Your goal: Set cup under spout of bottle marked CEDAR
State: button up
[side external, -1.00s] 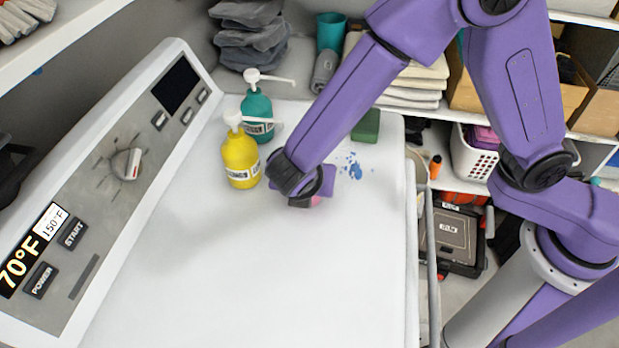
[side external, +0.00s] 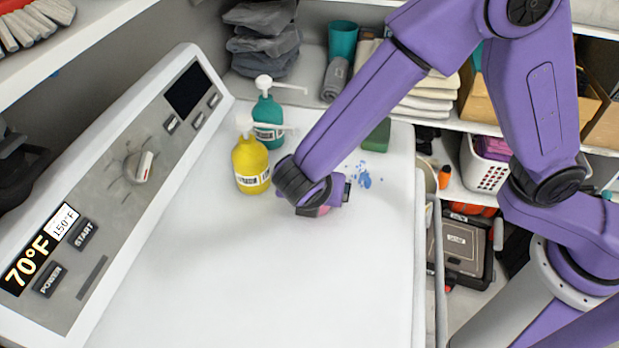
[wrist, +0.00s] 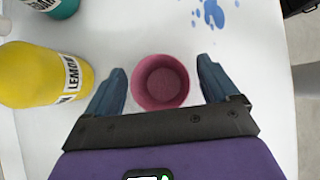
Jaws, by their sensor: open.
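A pink cup (wrist: 160,82) stands upright and empty on the white worktop. It sits between the two open fingers of my gripper (wrist: 161,68), with a gap on either side. In the side external view my wrist hides most of the cup, and only a bit of pink (side external: 323,210) shows. A teal pump bottle (side external: 268,116) stands behind a yellow pump bottle (side external: 250,166), both left of my gripper. Both spouts point right. The yellow bottle's label reads LEMON in the wrist view. The teal bottle's label (wrist: 42,5) is cut off there and only partly legible.
A green block (side external: 377,136) and blue spatter (side external: 363,176) lie on the worktop right of the bottles. A sloped control panel (side external: 120,180) borders the left. The front worktop is clear. Shelves with folded cloths (side external: 428,95) stand behind.

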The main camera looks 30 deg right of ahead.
jog(key=v, duration=1.5)
jog(key=shift+r, duration=0.45)
jog(key=s+d+f+m+g+y, duration=0.15)
jog(key=d+m, duration=0.25)
jog(key=d, duration=0.5)
jog(key=s+d+f+m+g+y, duration=0.1)
jog(key=d+m+g, duration=0.15)
jog(key=d, duration=0.55)
jog(key=s+d+f+m+g+y, duration=0.1)
jog(key=s+d+f+m+y, duration=0.1)
jog(key=s+d+m, duration=0.6)
jog(key=s+d+y, duration=0.1)
jog(key=s+d, duration=0.1)
jog(key=d, duration=0.2)
jog(key=shift+d+f, duration=0.2)
jog(key=shift+d, duration=0.15)
